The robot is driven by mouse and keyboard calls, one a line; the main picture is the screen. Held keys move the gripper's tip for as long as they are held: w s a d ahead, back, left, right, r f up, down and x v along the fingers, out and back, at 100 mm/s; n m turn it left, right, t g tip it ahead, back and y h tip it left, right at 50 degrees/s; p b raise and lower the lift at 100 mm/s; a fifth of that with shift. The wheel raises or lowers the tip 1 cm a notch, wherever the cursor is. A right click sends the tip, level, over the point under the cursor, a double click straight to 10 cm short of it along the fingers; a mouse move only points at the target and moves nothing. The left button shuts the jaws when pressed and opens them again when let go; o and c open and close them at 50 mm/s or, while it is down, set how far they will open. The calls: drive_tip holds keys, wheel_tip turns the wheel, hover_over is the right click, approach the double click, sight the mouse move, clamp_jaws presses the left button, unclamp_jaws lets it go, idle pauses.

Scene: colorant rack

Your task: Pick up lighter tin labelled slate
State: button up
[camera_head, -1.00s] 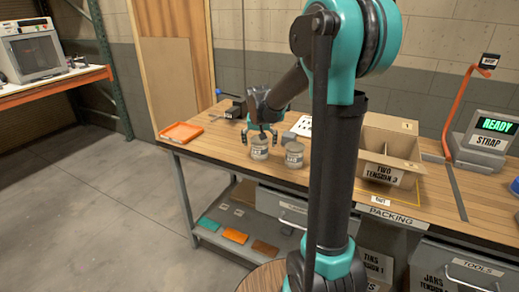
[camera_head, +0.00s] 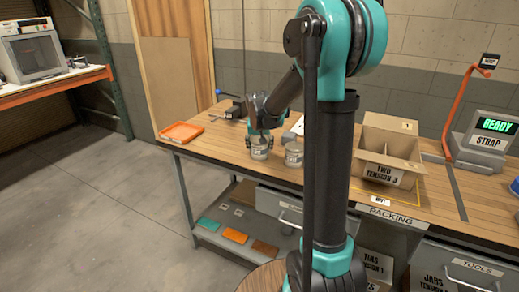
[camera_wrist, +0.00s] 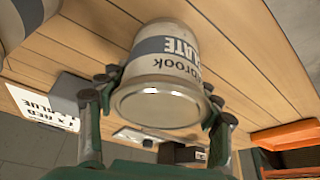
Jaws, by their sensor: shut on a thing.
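A grey-white tin (camera_head: 260,153) is at the front of the wooden bench, below my gripper (camera_head: 261,142). In the wrist view this tin (camera_wrist: 168,62) has a dark label band with letters reading "LATE" and part of a smaller word, "brook"; the rest is turned away. My gripper (camera_wrist: 161,92) is shut on it, one finger on each side near its pale lid. I cannot tell whether it is clear of the bench. A second similar tin (camera_head: 294,155) stands just right of it and shows at the upper left corner of the wrist view (camera_wrist: 22,22).
An orange tray (camera_head: 181,132) lies at the bench's left end. A white sign (camera_head: 299,127) and a small black device (camera_head: 236,111) are behind the tins.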

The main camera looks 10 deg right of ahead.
wheel_tip(320, 180, up, 20)
idle(0.7)
idle(0.4)
wheel_tip(320, 180, down, 20)
drive_tip(key=shift+r, duration=0.1)
idle(0.7)
drive_tip(key=o, duration=1.3)
drive_tip(key=shift+c, duration=0.2)
